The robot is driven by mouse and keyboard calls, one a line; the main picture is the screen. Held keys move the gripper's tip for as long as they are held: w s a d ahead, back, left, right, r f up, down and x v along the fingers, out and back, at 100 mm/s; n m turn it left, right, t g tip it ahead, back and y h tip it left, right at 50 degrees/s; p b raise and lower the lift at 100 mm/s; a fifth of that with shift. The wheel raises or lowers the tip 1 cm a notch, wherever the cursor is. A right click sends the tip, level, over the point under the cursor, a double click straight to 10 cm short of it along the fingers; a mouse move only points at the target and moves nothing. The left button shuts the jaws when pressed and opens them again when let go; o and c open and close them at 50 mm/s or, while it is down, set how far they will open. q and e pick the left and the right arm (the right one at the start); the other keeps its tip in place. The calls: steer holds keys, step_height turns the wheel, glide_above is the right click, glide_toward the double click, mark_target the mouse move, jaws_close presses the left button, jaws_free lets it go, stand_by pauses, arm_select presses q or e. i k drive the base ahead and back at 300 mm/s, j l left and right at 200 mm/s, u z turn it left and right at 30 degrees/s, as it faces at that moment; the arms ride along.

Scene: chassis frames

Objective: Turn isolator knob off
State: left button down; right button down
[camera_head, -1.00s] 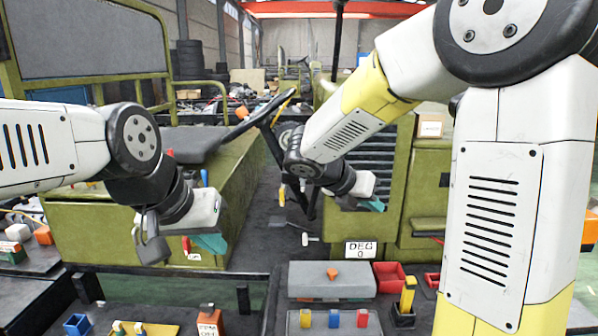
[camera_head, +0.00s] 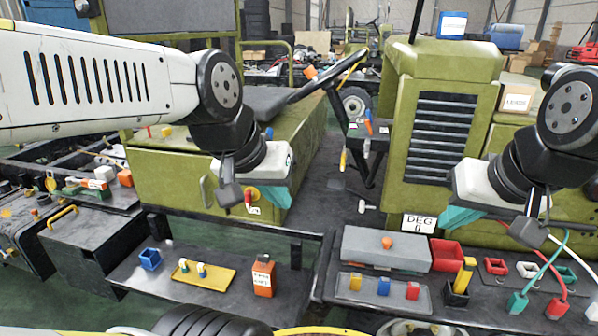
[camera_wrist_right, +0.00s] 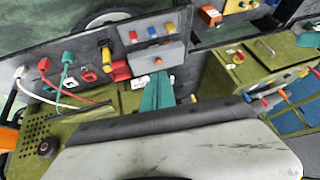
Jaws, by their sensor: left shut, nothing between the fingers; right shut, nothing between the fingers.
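The isolator knob (camera_head: 249,197) is a red handle on a yellow round plate. It is on the front face of the green vehicle body, left of centre in the head view, with a white label beside it. My left gripper (camera_head: 277,196) has teal fingers, shut and empty. It appears just right of the knob in the picture; I cannot tell whether it touches. My right gripper (camera_head: 461,216) is shut and empty at the right, in front of the green bodywork; its teal fingers also show in the right wrist view (camera_wrist_right: 157,92).
A grey bench holds a grey box (camera_head: 388,247), a red bin (camera_head: 446,255) and cable plugs (camera_head: 517,303). A lower shelf at left holds a yellow tray (camera_head: 205,276), an orange bottle (camera_head: 263,277) and a blue bin (camera_head: 150,259). A steering wheel (camera_head: 318,77) stands behind.

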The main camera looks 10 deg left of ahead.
mark_target(249, 196)
steer(key=j+u, duration=0.35)
steer(key=i+j+u, duration=0.1)
steer(key=u, duration=0.3)
steer(key=i+j+u, duration=0.15)
steer(key=j+u, duration=0.2)
